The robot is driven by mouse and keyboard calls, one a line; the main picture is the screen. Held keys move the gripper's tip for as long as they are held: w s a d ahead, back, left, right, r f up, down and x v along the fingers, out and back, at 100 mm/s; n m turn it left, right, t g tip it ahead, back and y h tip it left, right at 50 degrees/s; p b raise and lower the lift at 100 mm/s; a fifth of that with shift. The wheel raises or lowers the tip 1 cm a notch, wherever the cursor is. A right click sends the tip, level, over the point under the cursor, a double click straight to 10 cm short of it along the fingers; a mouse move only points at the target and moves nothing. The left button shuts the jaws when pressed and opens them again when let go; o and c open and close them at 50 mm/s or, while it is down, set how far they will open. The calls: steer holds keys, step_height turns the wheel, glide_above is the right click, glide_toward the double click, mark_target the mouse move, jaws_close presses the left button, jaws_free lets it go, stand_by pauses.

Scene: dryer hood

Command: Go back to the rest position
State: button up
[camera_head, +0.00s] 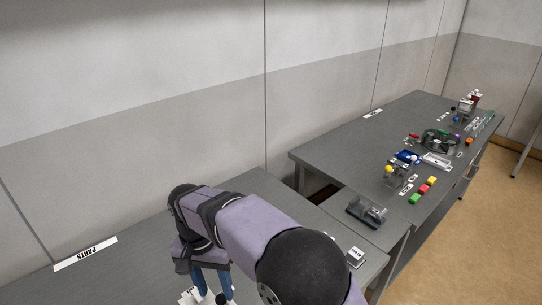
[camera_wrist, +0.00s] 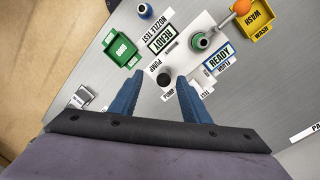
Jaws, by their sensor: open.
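My gripper (camera_wrist: 152,95) is open and empty in the wrist view, its two blue fingers spread and pointing at the table. A white panel (camera_wrist: 188,47) with a black knob (camera_wrist: 163,79) and a green-ringed knob (camera_wrist: 201,41) lies beyond and between the fingertips. In the head view my gripper (camera_head: 211,299) points down at the lower edge, over the near table, partly cut off. My arm hides part of that table.
The wrist view shows a green bin (camera_wrist: 122,50) and a yellow tray (camera_wrist: 257,22) with an orange ball (camera_wrist: 242,6) near it.

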steer(key=w+d, duration=0.1)
steer(key=d, duration=0.9)
steer(key=s+d+f, duration=0.1)
steer(key=s+d, duration=0.2)
steer(key=d, duration=0.4)
steer(key=s+d+f+n, duration=0.1)
steer(key=s+d, duration=0.3)
steer(key=d, duration=0.3)
steer(key=s+d+f+y, duration=0.1)
steer(key=s+d, duration=0.3)
steer(key=d, duration=0.3)
steer(key=shift+s+d+f+n+t, duration=0.15)
steer(key=shift+f+n+t, duration=0.15)
steer(key=shift+t, duration=0.1)
